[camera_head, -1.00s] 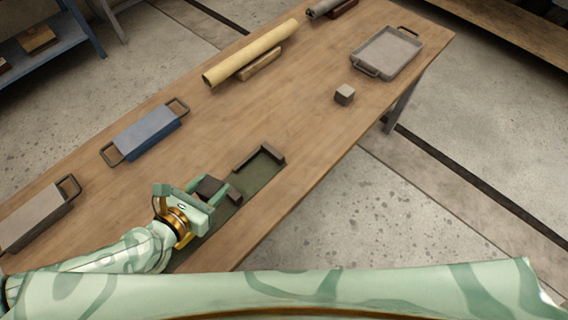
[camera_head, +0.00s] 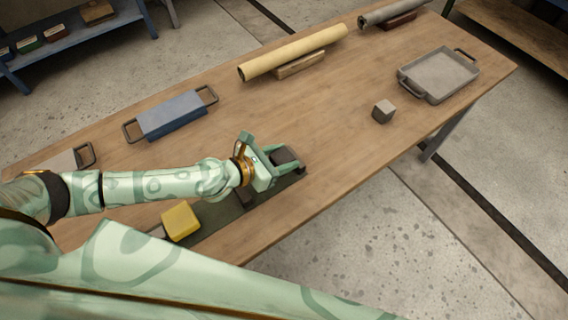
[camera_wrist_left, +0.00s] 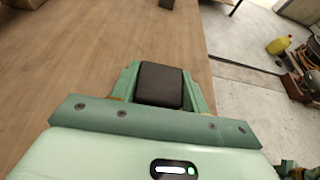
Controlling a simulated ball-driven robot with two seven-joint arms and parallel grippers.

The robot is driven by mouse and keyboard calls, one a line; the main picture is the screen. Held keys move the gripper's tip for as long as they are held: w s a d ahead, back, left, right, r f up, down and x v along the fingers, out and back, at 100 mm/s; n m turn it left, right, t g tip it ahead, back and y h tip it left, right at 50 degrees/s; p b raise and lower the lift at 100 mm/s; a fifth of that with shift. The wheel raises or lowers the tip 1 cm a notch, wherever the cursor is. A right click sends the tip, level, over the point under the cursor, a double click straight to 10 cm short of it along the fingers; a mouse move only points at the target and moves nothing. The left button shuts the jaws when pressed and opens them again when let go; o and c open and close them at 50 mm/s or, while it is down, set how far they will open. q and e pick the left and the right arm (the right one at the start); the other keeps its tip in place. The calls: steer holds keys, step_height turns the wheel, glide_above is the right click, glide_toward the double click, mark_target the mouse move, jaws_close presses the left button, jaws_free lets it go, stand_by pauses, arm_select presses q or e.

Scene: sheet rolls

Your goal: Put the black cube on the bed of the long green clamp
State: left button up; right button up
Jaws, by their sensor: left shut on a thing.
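My left gripper (camera_head: 287,163) is shut on the black cube (camera_head: 284,154), near the far right end of the long green clamp. The wrist view shows the cube (camera_wrist_left: 160,84) between both fingers of my left gripper (camera_wrist_left: 160,88). The green clamp's flat bed (camera_head: 219,215) lies along the table's front edge, with a dark block (camera_head: 245,196) on it. My gripper and arm hide part of the clamp, including most of its far end. I cannot tell whether the cube touches the bed.
A yellow block (camera_head: 180,221) is at the clamp's near left end. The middle of the table is clear.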

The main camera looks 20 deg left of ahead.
mark_target(283, 162)
arm_select(q)
steer(key=shift+w+f, duration=0.25)
steer(key=f+b, duration=0.1)
steer(key=f, duration=0.1)
steer(key=f+b, duration=0.1)
steer(key=f, duration=0.1)
steer(key=shift+w+a+b, duration=0.1)
steer(key=shift+w+b, duration=0.2)
steer(key=shift+w, duration=0.05)
steer(key=shift+r, duration=0.2)
steer(key=o, duration=0.7)
steer(key=shift+f, duration=0.25)
steer(key=o, duration=0.4)
steer(key=shift+r, duration=0.1)
